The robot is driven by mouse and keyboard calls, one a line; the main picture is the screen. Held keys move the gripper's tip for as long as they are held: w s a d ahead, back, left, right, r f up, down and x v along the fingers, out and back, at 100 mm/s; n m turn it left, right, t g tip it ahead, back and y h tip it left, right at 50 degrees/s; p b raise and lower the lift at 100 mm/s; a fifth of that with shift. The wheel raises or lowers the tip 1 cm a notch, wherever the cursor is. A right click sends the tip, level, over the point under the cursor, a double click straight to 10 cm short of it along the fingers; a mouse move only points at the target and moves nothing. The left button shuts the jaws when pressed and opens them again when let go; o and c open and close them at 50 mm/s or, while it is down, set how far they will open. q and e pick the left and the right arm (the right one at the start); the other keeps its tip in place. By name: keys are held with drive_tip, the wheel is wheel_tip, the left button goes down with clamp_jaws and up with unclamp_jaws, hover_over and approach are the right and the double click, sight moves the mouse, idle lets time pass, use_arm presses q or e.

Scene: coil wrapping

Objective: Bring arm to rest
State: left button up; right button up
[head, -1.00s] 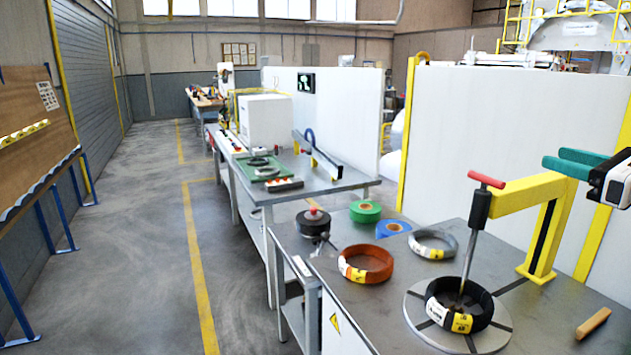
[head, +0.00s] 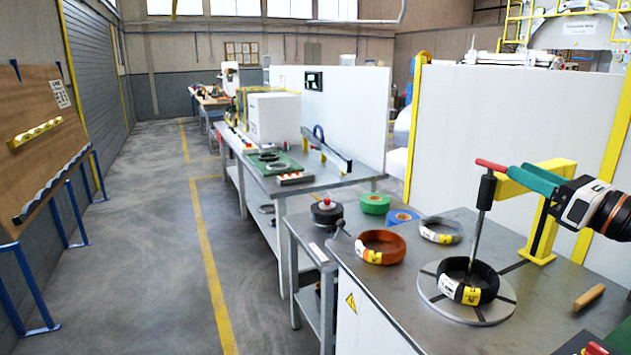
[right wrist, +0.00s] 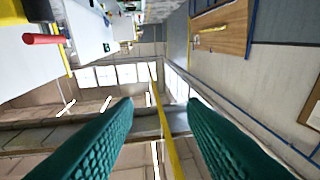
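My right gripper (head: 516,172) reaches in from the right above the wrapping stand. Its teal fingers appear beside the red crank handle (head: 491,165); I cannot tell whether they touch it. In the right wrist view the fingers (right wrist: 160,103) are apart with nothing between them, and the red handle (right wrist: 43,38) lies off to the left. A black coil (head: 484,278) with white and yellow labels sits on the round grey turntable (head: 432,290), under the crank rod. The yellow post (head: 543,230) stands behind. My left gripper is out of view.
On the table, an orange coil (head: 380,247), a grey coil (head: 440,231), a green tape roll (head: 375,204) and a blue tape roll (head: 402,217) lie left of the turntable. A wooden block (head: 589,297) lies at right. A white partition (head: 500,130) stands behind. The aisle at left is clear.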

drive_tip(key=s+a+f+m+t+y, duration=0.1)
drive_tip(key=a+f+m+t+y, duration=0.1)
drive_tip(key=a+f+m, duration=0.25)
drive_tip(key=s+f+m+g+h, duration=0.2)
drive_tip(key=s+f+m+h, duration=0.45)
drive_tip(key=f+m, duration=0.8)
drive_tip(key=s+f+m+g+h, duration=0.1)
drive_tip(key=s+f+m+h, duration=0.2)
drive_tip(key=f+m+h, duration=0.9)
drive_tip(key=s+a+f+m+g+y, duration=0.35)
drive_tip(key=s+a+f+g, duration=0.2)
drive_tip(key=s+f, duration=0.4)
drive_tip(key=s+a+f+m+g+y, duration=0.4)
drive_tip(key=s+f+g, duration=0.3)
drive_tip(key=s, duration=0.6)
wheel_tip(320, 180, down, 30)
drive_tip(key=s+m+g+h+b, duration=0.1)
drive_tip(key=s, duration=0.1)
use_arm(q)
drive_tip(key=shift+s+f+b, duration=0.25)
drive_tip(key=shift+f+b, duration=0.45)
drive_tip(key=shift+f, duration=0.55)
use_arm(e)
drive_tip(key=s+d+f+g, duration=0.1)
drive_tip(key=s+d+f, duration=0.1)
drive_tip(key=s+f, duration=1.3)
drive_tip(key=shift+s+d, duration=0.25)
drive_tip(key=shift+d, duration=0.05)
